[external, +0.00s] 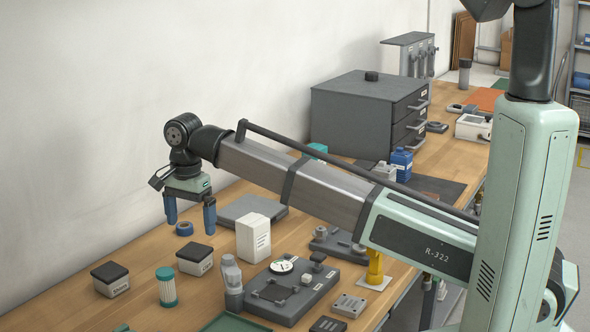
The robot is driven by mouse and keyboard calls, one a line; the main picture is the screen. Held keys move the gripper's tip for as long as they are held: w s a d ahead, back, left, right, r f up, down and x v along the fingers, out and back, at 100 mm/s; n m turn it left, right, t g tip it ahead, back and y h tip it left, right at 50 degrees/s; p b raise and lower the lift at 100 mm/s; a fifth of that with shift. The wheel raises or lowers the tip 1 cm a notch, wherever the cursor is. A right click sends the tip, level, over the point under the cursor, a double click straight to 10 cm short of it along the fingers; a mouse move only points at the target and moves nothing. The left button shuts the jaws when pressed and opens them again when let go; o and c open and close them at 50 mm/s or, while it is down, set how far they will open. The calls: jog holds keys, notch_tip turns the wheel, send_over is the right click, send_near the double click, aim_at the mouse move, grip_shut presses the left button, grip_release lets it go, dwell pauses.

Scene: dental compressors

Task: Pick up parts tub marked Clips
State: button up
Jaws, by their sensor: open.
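Two small white parts tubs with black lids stand on the wooden bench in the external view. One tub (111,280) is at the lower left, and the other tub (195,260) is to its right and a little farther back. Both have labels on the front, but the print is too small to read, so I cannot tell which is marked Clips. My gripper (190,224) points down above the bench, with its two blue fingers apart and nothing held. In the picture it is above the right tub and clear of both tubs.
A blue ring (184,229) shows between my fingers. A white carton (253,238), a teal-capped cylinder (166,287) and a grey bottle (232,285) stand near the tubs. A dark fixture plate (290,290) with a gauge lies to the right. A grey drawer cabinet (365,115) stands behind.

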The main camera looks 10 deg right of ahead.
aim_at(194, 250)
notch_tip(194, 250, down, 4)
jog(key=shift+f, duration=0.1)
jog(key=shift+s+d+f, duration=0.1)
jog(key=shift+f, duration=1.2)
jog(key=shift+s+f, duration=0.1)
jog(key=shift+f, duration=1.2)
jog(key=shift+c, duration=0.3)
jog(key=c, duration=1.1)
